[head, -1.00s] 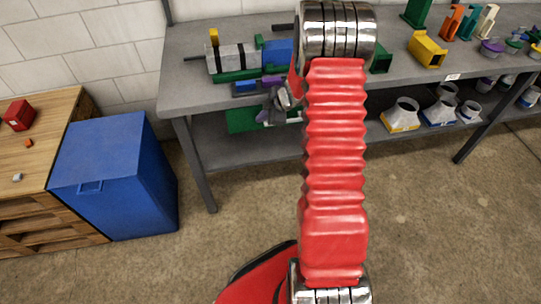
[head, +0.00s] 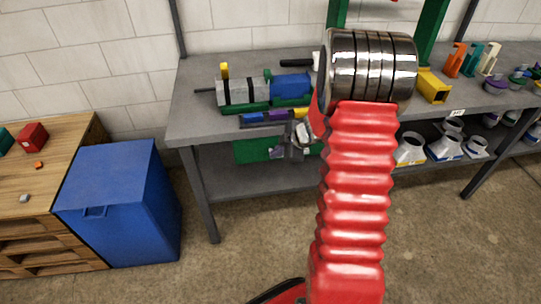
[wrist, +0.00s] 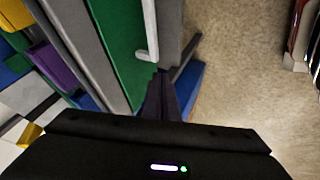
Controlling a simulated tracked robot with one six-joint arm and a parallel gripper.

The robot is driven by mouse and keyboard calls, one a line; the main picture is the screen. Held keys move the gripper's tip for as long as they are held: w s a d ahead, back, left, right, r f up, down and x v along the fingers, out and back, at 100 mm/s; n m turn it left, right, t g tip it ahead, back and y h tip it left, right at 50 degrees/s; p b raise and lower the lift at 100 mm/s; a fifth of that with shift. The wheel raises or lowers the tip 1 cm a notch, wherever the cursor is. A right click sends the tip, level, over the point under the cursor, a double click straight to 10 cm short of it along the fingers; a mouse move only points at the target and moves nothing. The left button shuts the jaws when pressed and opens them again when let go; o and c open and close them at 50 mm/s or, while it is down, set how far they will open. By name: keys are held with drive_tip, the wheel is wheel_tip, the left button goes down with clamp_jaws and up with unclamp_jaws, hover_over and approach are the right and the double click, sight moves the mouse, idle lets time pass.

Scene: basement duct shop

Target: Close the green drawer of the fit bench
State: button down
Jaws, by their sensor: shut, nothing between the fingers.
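The green drawer (head: 252,150) is under the front edge of the fit bench's grey top (head: 192,122). In the wrist view its green face (wrist: 118,42) fills the upper middle, with a pale bar handle (wrist: 151,30) on it. How far the drawer stands out is hard to tell. My gripper (head: 284,153) is small in the head view, in front of the green face, and partly covers it. In the wrist view my gripper's dark fingers (wrist: 163,88) are together and empty, just below the handle's end in the picture. I cannot tell whether they touch the drawer.
Blue, purple and yellow pieces lie along the bench's front edge, near the purple piece (head: 277,115). A blue bin (head: 118,205) and a wooden cabinet (head: 52,150) stand at left. Duct fittings (head: 447,147) sit on the lower shelf. The floor before the bench is open.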

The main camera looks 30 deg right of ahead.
drive_tip(key=shift+v, duration=2.45)
drive_tip(key=shift+a, duration=0.1)
